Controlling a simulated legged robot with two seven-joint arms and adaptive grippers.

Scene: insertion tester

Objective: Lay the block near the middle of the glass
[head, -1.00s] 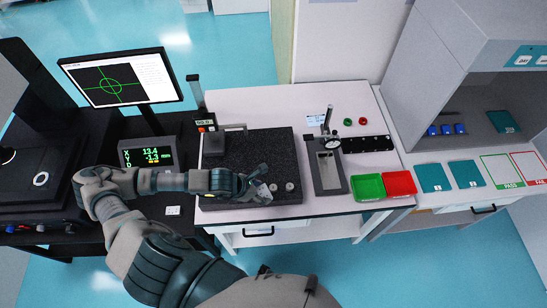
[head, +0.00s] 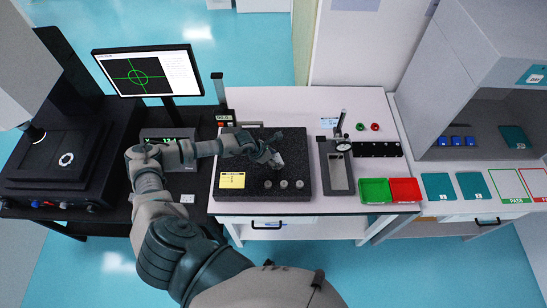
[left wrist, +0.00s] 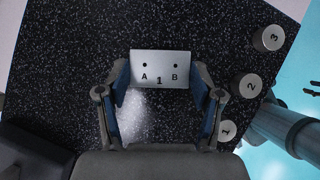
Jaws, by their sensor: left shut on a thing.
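My left gripper (head: 270,155) is over the black speckled granite plate (head: 240,198). It is shut on a small silver block (head: 277,161). In the left wrist view, the block (left wrist: 160,68) sits between the blue finger pads of the gripper (left wrist: 164,85), with its face marked A, B and 1 showing. A bright patch shows on the granite beside it. The dark stage (head: 45,178) of the machine at the far left, which may hold the glass, carries a light ring (head: 66,159). The glass itself cannot be made out clearly. My right gripper is not in view.
Three metal cylinders (head: 283,184), numbered in the left wrist view, stand at the granite's front. A yellow label (head: 231,180) lies left of them. A monitor (head: 146,72) and readout box (head: 168,145) stand between the stage and granite. A dial gauge stand (head: 338,165) is to the right.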

